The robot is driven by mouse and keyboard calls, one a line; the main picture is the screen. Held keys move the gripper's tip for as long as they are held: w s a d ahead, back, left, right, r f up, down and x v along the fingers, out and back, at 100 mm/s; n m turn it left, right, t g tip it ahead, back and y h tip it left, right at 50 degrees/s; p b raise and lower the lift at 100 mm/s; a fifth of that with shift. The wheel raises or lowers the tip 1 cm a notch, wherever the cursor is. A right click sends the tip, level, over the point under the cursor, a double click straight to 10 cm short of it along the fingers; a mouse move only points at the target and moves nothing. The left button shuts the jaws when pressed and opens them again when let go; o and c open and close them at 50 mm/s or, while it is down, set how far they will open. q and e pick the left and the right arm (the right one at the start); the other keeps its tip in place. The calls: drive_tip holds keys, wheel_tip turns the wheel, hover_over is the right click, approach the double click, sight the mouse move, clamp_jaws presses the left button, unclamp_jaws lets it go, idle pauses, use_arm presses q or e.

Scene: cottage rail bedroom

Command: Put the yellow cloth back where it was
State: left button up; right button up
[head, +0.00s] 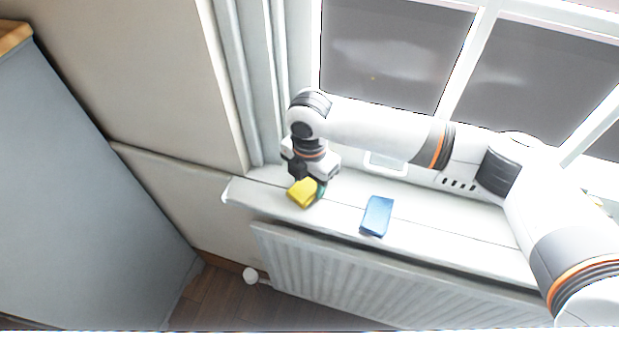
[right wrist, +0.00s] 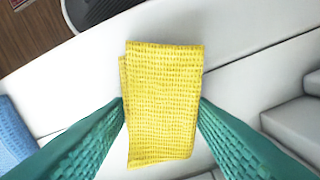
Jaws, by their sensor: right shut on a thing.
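The yellow cloth (head: 302,193) is a small folded piece at the left end of the white window sill. In the right wrist view the cloth (right wrist: 163,105) shows its woven face between two green fingers. My right gripper (head: 308,184) points down at the sill and is shut on the cloth, with a finger on each side of it (right wrist: 161,112). I cannot tell whether the cloth touches the sill. My left gripper is not in view.
A blue folded cloth (head: 377,216) lies on the sill (head: 420,232) to the right of the yellow one. A white radiator (head: 330,275) is below the sill. The window (head: 395,50) rises behind. Bare sill lies between the two cloths.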

sight(309, 181)
drive_tip(key=shift+f, duration=0.15)
drive_tip(key=o, duration=0.9)
drive_tip(key=shift+o, duration=0.2)
wheel_tip(309, 181, up, 12)
drive_tip(key=b, duration=0.1)
drive_tip(key=shift+r, duration=0.2)
